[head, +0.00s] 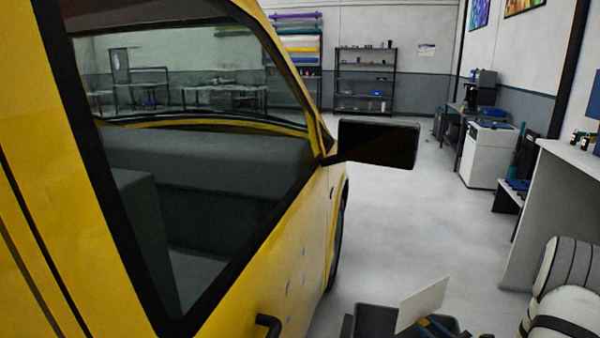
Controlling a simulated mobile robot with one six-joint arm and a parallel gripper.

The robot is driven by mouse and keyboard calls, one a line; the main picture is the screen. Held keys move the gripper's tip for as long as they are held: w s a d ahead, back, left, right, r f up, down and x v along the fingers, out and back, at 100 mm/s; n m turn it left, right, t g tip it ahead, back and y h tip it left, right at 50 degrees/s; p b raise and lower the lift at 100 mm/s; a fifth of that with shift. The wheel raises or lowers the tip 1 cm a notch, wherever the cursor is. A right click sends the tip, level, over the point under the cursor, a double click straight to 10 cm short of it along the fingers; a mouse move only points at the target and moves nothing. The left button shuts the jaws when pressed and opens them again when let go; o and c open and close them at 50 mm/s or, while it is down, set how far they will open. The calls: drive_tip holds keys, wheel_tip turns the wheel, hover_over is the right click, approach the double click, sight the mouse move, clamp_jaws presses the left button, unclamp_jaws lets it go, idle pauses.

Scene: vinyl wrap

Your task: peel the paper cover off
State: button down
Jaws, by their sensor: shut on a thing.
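A pale, flat, four-sided sheet (422,305) stands tilted at the bottom of the head view, over a dark open bin (366,322). It looks like paper or card, but I cannot tell which. Its lower edge is hidden among dark, blue and orange items. No paper cover is seen on that part of the door. I cannot make out my gripper in this view.
The van's black side mirror (378,144) juts out over the aisle, and a black door handle (269,325) sticks out low. The grey floor (410,220) is clear between the van and the right-hand counter (570,158). A shelf rack (364,82) stands at the back wall.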

sight(423, 304)
wheel_tip(423, 304, down, 5)
drive_tip(key=shift+r+b, duration=0.2)
drive_tip(key=shift+b, duration=1)
drive_tip(key=c, duration=1.1)
unclamp_jaws()
drive_tip(key=shift+r, duration=0.1)
wheel_tip(423, 304, up, 10)
drive_tip(key=shift+f+p, duration=0.1)
drive_tip(key=shift+p, duration=0.45)
drive_tip(key=shift+a, duration=0.1)
